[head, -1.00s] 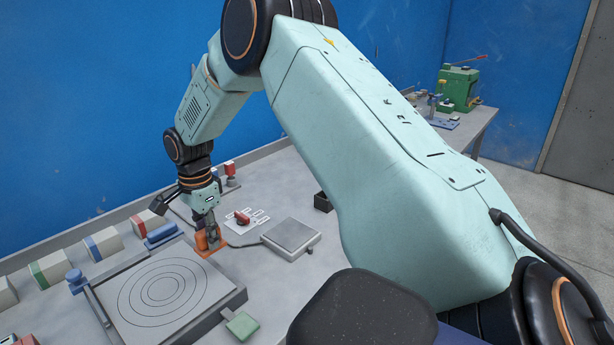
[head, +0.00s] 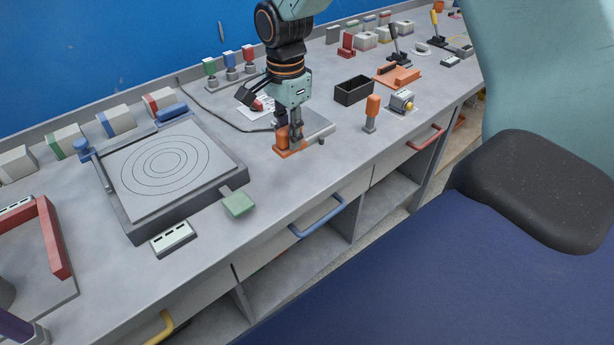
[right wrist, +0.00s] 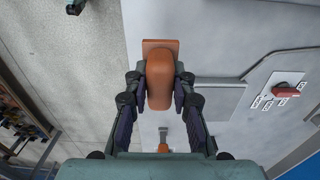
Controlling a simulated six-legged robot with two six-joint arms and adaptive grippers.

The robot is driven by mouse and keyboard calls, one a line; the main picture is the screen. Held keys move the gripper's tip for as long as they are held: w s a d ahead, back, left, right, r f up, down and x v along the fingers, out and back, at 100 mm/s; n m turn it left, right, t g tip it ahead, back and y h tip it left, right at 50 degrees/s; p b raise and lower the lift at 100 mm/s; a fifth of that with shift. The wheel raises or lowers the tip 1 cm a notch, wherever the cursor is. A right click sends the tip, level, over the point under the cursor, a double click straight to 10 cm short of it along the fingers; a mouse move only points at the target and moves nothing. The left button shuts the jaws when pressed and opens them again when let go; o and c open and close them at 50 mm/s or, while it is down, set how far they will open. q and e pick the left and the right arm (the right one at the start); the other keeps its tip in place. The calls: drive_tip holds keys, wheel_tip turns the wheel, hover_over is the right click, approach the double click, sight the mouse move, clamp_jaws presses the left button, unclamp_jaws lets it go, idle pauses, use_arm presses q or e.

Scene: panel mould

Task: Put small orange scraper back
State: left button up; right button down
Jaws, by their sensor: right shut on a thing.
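My right gripper (head: 289,138) is shut on the small orange scraper (head: 291,151), with a rounded orange handle and a flat orange plate. In the right wrist view the scraper (right wrist: 160,82) sits between the two fingers, its plate at the top of the picture. In the head view it is by the front left of a grey square plate (head: 318,126); I cannot tell how far it is above the bench. A second orange-handled tool (head: 372,106) with a grey lower part stands further right, apart from the gripper. My left gripper is not in view.
A large tray with rings (head: 225,178) and a green pad (head: 238,204) lie to the left. The bench front between them is bare.

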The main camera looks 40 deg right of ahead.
drive_tip(key=f, duration=0.5)
drive_tip(key=shift+s+a+f+b, duration=0.2)
drive_tip(key=shift+f+b, duration=0.1)
drive_tip(key=shift+f, duration=0.1)
drive_tip(key=shift+w+f, duration=0.15)
drive_tip(key=shift+f, duration=0.5)
drive_tip(key=f, duration=0.3)
drive_tip(key=shift+s+d, duration=0.1)
drive_tip(key=shift+s, duration=0.1)
drive_tip(key=shift+w, duration=0.1)
drive_tip(key=shift+f, duration=0.1)
drive_tip(key=c, duration=1.1)
unclamp_jaws()
wheel_tip(320, 180, up, 12)
drive_tip(key=shift+r+p, duration=0.15)
drive_tip(key=shift+p, duration=0.25)
